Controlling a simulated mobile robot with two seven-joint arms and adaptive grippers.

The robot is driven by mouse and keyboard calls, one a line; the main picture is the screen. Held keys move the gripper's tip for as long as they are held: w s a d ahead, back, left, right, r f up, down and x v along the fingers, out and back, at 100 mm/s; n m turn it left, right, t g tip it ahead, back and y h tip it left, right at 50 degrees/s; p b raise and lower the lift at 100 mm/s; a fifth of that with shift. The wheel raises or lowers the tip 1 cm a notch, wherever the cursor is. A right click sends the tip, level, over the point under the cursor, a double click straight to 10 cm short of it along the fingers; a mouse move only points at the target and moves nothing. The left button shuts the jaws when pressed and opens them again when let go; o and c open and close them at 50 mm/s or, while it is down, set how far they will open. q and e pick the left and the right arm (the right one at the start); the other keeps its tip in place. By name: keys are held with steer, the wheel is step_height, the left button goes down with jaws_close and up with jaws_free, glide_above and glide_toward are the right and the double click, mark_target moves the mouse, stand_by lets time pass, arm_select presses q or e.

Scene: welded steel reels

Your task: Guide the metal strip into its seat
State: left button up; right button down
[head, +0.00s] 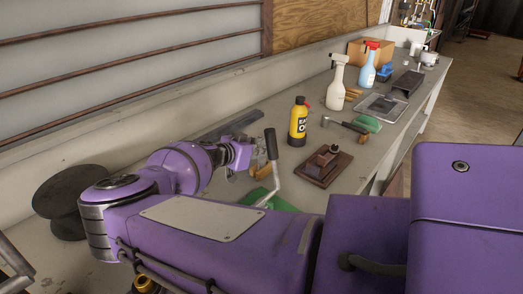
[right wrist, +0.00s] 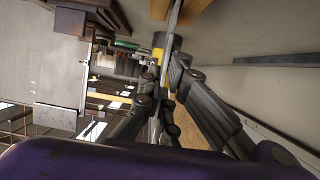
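My right gripper (head: 245,157) is over the bench in the head view, partly hidden by my purple arm. In the right wrist view its fingers (right wrist: 164,82) close in from both sides on a thin metal strip (right wrist: 175,20). The strip is seen nearly edge-on and runs away between the fingertips. A flat dark grey strip (head: 230,124) shows behind the gripper in the head view; I cannot tell whether it is the same piece. The seat cannot be made out clearly. My left gripper is not in view.
A lever with a black grip (head: 271,145) stands close right of the gripper. A yellow bottle (head: 298,122), a brown block (head: 323,166), a hammer (head: 345,127) and spray bottles (head: 337,83) stand farther right. Dark discs (head: 62,205) lie at left.

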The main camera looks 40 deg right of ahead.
steer(key=shift+f, duration=0.1)
steer(key=shift+f, duration=0.1)
steer(key=shift+f, duration=0.15)
steer(key=c, duration=2)
jaws_free()
